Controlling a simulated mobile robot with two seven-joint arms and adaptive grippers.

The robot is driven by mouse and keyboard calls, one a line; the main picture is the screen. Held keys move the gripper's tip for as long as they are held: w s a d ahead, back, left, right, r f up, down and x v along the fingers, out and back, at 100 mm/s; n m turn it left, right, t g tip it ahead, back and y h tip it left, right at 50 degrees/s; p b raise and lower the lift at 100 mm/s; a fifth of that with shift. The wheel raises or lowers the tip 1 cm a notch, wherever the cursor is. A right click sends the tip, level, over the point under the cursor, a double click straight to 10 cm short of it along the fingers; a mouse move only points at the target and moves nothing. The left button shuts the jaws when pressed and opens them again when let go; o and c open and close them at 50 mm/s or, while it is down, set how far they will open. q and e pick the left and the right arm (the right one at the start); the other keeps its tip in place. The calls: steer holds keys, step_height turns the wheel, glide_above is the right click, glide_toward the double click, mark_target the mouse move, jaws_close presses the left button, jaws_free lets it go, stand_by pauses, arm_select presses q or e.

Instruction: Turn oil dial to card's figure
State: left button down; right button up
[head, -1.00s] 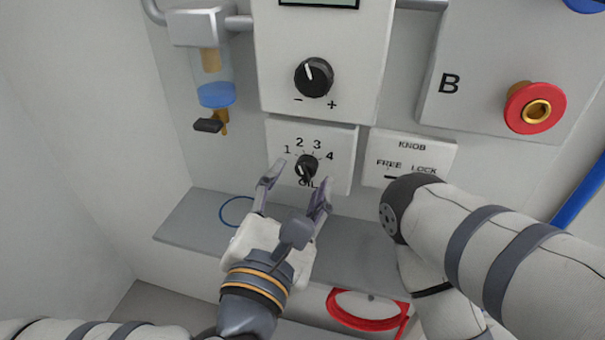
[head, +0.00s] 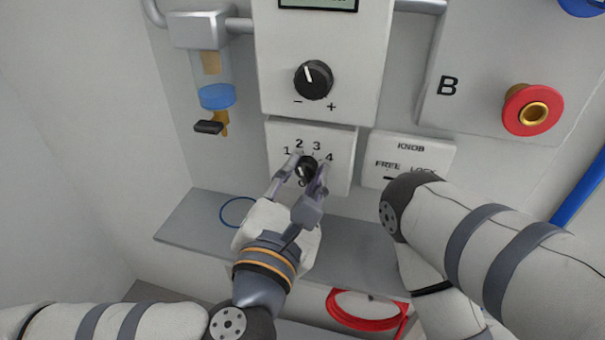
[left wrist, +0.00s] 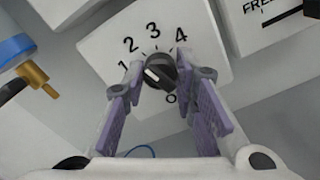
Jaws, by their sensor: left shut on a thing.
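My left gripper (head: 306,170) is shut on the dial, one finger on each side, reaching up from below. In the left wrist view the dial (left wrist: 160,70) sits between the fingertips. Its pale pointer mark shows on the lower left side, away from 2, 3 and 4. My right gripper is out of view; only my right arm shows. No card with a figure is in view.
Above is a panel with a larger black knob (head: 313,79) marked minus and plus. A KNOB FREE/LOCK plate (head: 412,155) is at the right, near my right arm. A red button (head: 533,110) and an oil cup (head: 216,96) flank these. A grey ledge (head: 195,225) lies below.

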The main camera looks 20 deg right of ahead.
arm_select(q)
steer(key=m+p, duration=0.2)
steer(key=m, duration=0.1)
steer(key=shift+r, duration=0.25)
steer(key=m+p, duration=0.1)
steer(key=m, duration=0.2)
steer(key=shift+f, duration=0.1)
steer(key=shift+f+m+p, duration=0.1)
steer(key=shift+m+p, duration=0.35)
steer(key=shift+m, duration=0.25)
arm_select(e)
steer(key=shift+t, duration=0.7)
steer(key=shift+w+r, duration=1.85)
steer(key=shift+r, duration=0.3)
arm_select(q)
steer(key=shift+f, duration=0.1)
steer(key=c, duration=1.3)
jaws_free()
steer(key=shift+a, duration=0.1)
